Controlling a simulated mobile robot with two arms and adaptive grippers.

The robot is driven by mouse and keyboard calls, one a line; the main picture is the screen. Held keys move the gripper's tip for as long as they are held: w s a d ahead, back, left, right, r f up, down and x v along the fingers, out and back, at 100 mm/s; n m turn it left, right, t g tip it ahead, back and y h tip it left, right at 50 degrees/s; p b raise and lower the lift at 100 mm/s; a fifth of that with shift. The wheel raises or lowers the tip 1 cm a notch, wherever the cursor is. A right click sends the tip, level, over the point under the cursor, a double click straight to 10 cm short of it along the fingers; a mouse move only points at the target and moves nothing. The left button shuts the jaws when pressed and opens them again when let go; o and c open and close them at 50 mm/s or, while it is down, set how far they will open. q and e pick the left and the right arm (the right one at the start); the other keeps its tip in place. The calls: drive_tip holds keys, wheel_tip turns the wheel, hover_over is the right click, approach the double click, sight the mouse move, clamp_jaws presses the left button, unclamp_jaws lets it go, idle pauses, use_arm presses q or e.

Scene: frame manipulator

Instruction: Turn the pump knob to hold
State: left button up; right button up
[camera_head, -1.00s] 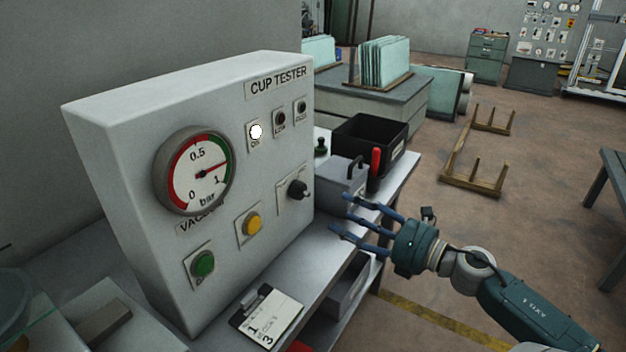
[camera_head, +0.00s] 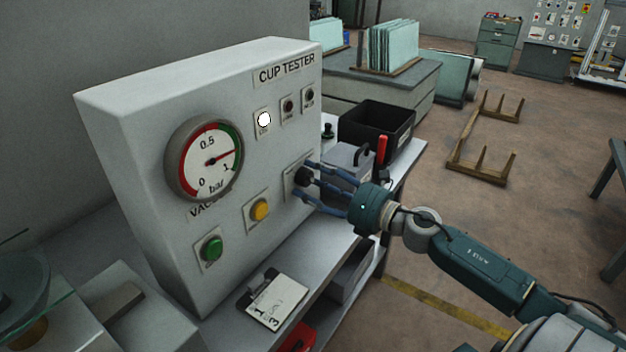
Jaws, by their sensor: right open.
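The black pump knob (camera_head: 303,176) is on the right part of the front of the grey cup tester (camera_head: 130,130). My right gripper (camera_head: 312,182) is open, with its blue fingers spread around the knob. The fingers partly hide the knob and its label plate, so its setting and any contact cannot be made out. The gauge (camera_head: 204,160) needle points near 1 bar. A white lamp (camera_head: 264,120) is lit beside two dark ones. My left gripper is not in view.
A clipboard (camera_head: 274,299) lies on the bench in front. A grey box (camera_head: 346,160), a red-handled tool (camera_head: 382,149) and a black bin (camera_head: 376,130) stand behind my right gripper.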

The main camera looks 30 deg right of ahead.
drive_tip(key=shift+w, duration=0.15)
drive_tip(key=c, duration=1.1)
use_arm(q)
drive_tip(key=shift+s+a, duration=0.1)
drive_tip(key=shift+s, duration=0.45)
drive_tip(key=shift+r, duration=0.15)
use_arm(e)
drive_tip(key=m+p, duration=0.3)
drive_tip(key=shift+r, duration=0.15)
drive_tip(key=m+p, duration=0.4)
drive_tip(key=m, duration=0.1)
drive_tip(key=shift+p, duration=0.35)
drive_tip(key=m+p, duration=0.3)
drive_tip(key=m, duration=0.2)
drive_tip(key=shift+m+g+y, duration=0.3)
drive_tip(key=shift+g+y, duration=0.1)
drive_tip(key=shift+c, duration=0.3)
use_arm(q)
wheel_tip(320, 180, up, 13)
drive_tip(key=p, duration=0.2)
use_arm(e)
drive_tip(key=shift+m, duration=1.9)
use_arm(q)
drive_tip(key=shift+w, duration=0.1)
